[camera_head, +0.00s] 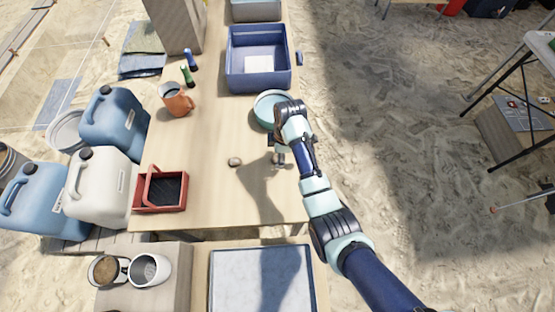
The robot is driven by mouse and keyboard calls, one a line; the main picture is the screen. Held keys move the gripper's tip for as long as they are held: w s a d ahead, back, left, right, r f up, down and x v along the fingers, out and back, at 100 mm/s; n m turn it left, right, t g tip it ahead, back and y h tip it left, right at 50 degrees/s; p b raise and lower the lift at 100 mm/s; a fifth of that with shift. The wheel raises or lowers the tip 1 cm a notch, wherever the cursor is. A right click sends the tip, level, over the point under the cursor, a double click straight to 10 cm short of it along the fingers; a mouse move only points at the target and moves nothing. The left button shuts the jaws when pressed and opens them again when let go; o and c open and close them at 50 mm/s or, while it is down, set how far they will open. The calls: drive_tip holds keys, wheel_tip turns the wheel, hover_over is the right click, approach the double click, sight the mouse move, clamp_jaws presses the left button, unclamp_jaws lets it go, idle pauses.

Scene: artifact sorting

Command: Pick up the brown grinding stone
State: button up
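A small grey-brown stone (235,161) lies on the light wooden table (216,205). It is the only stone-like thing I make out on the table, and its finer detail is too small to tell. My gripper (280,161) points down over the table, to the right of the stone and apart from it. I see nothing held in it, but its fingers are too small to show whether they are open or shut. My arm comes in from the lower right.
A teal bowl (263,106) stands behind my gripper, partly hidden by my arm. A blue crate (234,80) is at the back. A red basket (146,207) and an orange mug (178,106) stand left. Bare table surrounds the stone. Jugs (97,187) stand beyond the left edge.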

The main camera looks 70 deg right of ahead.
drive_tip(key=shift+w+f, duration=0.1)
drive_tip(key=shift+f, duration=0.75)
drive_tip(key=shift+r, duration=0.1)
drive_tip(key=c, duration=1.1)
wheel_tip(320, 180, up, 20)
drive_tip(key=p, duration=1.1)
drive_tip(key=shift+p, duration=0.4)
